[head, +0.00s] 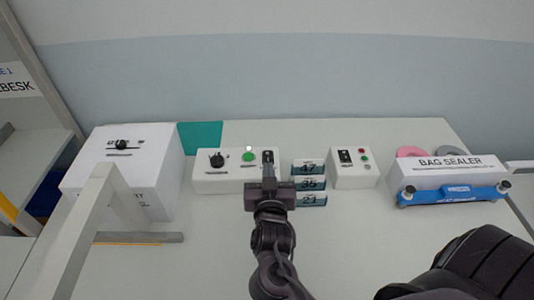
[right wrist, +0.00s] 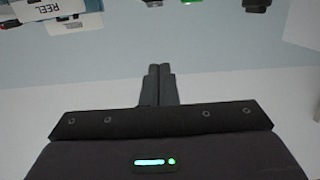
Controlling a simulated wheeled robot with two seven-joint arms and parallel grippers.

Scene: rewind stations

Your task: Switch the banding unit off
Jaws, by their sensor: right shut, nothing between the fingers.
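A large white box (head: 150,190) stands at the left of the table, with a black knob (head: 122,145) on its upper face. Lettering ending in "T" shows on its front, the rest hidden behind a white beam, so I cannot tell for sure that it is the banding unit. A low white control box (head: 205,183) in the middle carries a black dial (head: 217,160), a green button (head: 249,156) and a dark part at its right end. My right gripper (head: 268,156) is shut and empty at that end, partly hiding it. Its shut fingers also show in the right wrist view (right wrist: 160,75).
Number cards (head: 309,184) stand right of the control box. A small white box (head: 361,178) with a black switch and coloured lights is beyond them. A bag sealer (head: 440,174) stands at the right. The white beam (head: 85,225) crosses the left front.

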